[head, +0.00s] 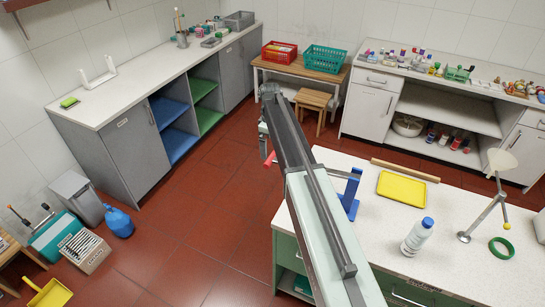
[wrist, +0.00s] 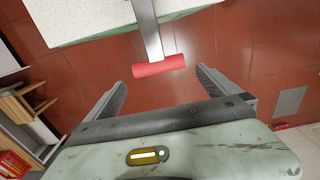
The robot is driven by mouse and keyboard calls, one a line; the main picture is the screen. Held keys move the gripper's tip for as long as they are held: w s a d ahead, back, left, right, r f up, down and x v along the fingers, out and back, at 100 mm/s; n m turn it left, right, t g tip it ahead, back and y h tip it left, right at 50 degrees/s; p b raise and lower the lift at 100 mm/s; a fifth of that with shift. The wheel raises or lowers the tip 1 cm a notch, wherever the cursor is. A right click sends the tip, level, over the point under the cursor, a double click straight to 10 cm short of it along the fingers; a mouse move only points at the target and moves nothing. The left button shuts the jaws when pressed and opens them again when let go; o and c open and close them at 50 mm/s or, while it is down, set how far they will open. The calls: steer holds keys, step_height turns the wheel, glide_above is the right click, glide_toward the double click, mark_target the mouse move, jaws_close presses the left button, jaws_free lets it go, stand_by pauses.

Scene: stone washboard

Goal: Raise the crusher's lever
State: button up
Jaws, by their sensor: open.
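The crusher's lever is a flat grey metal bar (wrist: 148,30) with a red cylindrical grip (wrist: 158,66), seen in the wrist view reaching out past the worktop edge over the floor. The red grip (head: 271,159) also shows in the head view, just left of my arm. The blue crusher stand (head: 350,194) is on the near worktop; the bar between stand and grip is mostly hidden by my arm. My gripper (wrist: 161,77) is open and empty. The grip lies across the gap near its fingertips, with clear space to the palm. My gripper is mostly hidden in the head view.
The near worktop (head: 375,230) also holds a yellow tray (head: 402,190), a white bottle (head: 417,237), a metal stand (head: 487,212) and a green ring (head: 501,248). A wooden stool (head: 314,101) stands beyond my arm. Red floor (head: 200,215) is clear to the left.

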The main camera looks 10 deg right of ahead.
mark_target(271, 157)
step_height(271, 157, down, 7)
steer(key=b, duration=0.6)
steer(key=shift+w+d, duration=0.1)
steer(key=shift+d, duration=0.05)
steer(key=shift+r, duration=0.1)
